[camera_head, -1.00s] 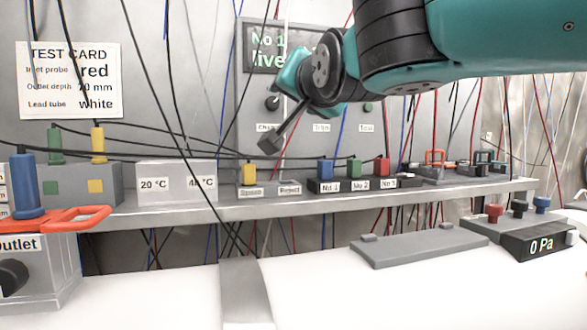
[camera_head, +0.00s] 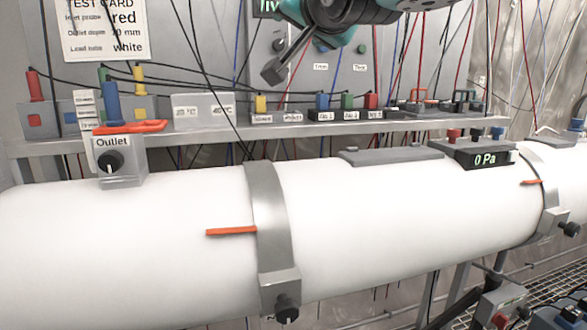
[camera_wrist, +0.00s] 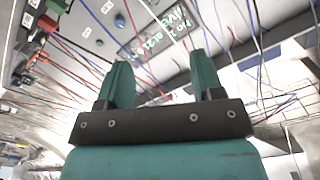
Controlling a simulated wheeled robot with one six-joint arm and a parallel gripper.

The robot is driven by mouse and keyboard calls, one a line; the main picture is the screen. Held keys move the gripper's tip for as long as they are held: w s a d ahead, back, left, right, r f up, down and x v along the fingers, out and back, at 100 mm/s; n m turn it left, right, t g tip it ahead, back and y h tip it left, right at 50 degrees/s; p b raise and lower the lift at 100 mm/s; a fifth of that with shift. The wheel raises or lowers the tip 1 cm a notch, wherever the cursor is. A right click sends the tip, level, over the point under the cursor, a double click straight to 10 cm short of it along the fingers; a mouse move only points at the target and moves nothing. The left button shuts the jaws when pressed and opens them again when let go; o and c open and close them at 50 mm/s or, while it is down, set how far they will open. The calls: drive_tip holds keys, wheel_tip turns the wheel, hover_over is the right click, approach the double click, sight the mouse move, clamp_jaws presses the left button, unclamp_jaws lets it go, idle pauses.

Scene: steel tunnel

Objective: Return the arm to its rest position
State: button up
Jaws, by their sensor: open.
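My gripper (camera_wrist: 163,80) shows in the wrist view with its two teal fingers apart and nothing between them. Beyond the fingers are a display panel with green writing (camera_wrist: 160,35) and hanging wires. In the head view, my teal and black arm comes in at the top edge, and its end is in front of the grey wall panel (camera_head: 290,95), above the shelf. A dark block on that end points down and left. The upper part of the arm is cut off by the frame, and the fingers are not clear there.
A white pipe (camera_head: 390,215) with steel clamps crosses the foreground. The shelf (camera_head: 220,140) behind carries coloured plugs and labelled blocks. Many wires hang around the arm's end.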

drive_tip(key=s+d+f+n+g+p, duration=0.2)
drive_tip(key=s+d+f+n+g, duration=0.15)
drive_tip(key=f, duration=0.45)
drive_tip(key=s+d+f+n+g+p, duration=0.25)
drive_tip(key=s+f+g, duration=0.25)
drive_tip(key=f, duration=0.3)
drive_tip(key=s+d+f+n+g+p, duration=0.1)
drive_tip(key=s+d+f+n+g, duration=0.1)
drive_tip(key=s, duration=0.8)
drive_tip(key=s+d+f+n+g+p, duration=0.1)
drive_tip(key=s+d+f+g, duration=0.4)
drive_tip(key=s, duration=0.5)
wheel_tip(320, 180, down, 3)
drive_tip(key=shift+d+f+n+g+h, duration=0.15)
drive_tip(key=shift+n+g+h, duration=0.25)
drive_tip(key=shift+g, duration=0.55)
